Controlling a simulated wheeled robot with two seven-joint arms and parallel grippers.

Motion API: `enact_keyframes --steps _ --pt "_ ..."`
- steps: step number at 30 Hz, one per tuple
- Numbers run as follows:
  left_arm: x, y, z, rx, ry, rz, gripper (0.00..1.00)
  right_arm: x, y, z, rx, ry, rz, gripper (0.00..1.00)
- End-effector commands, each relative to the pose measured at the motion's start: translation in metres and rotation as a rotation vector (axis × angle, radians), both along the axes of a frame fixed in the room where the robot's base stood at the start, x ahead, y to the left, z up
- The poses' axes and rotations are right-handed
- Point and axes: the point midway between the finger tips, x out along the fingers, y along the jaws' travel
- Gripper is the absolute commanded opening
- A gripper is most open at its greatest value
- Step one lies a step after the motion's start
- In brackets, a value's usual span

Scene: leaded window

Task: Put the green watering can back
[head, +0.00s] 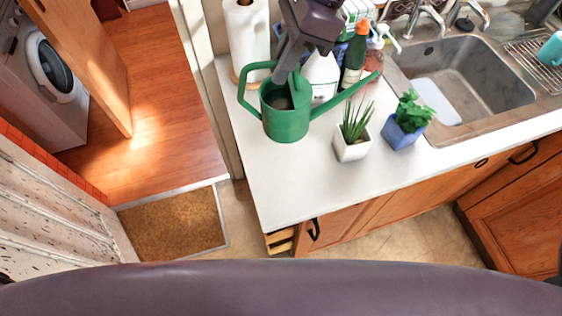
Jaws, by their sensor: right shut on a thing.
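The green watering can (287,122) is upright at the left end of the white counter, its spout pointing right and its looped handle to the left. My right gripper (294,76) comes down from the top and is shut on the can at its upper rim. The fingertips are partly hidden by the can. I cannot tell whether the can's base touches the counter. My left gripper is not in view.
A potted spiky plant (352,136) and a blue-potted plant (408,120) stand right of the can. Paper towels (247,42), a white bottle (321,76) and a dark bottle (354,58) stand behind. The sink (478,78) is right. The counter's front left (285,190) is clear.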

Motion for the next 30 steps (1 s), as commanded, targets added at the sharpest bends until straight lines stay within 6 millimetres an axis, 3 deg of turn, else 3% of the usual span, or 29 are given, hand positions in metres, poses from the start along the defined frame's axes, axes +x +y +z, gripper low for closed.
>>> enact_keyframes --steps 8,11,24,30 --pt "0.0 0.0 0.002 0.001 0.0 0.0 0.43 -0.001 0.005 0.005 0.002 -0.003 0.165 0.0" --pt "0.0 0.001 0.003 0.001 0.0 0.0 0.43 -0.002 0.005 -0.01 0.002 0.002 0.171 0.0" --pt "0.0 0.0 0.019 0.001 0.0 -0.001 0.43 -0.003 0.006 -0.113 0.003 0.003 0.167 0.0" --pt "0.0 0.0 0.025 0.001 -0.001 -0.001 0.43 -0.002 0.005 -0.144 0.001 -0.003 0.168 0.0"
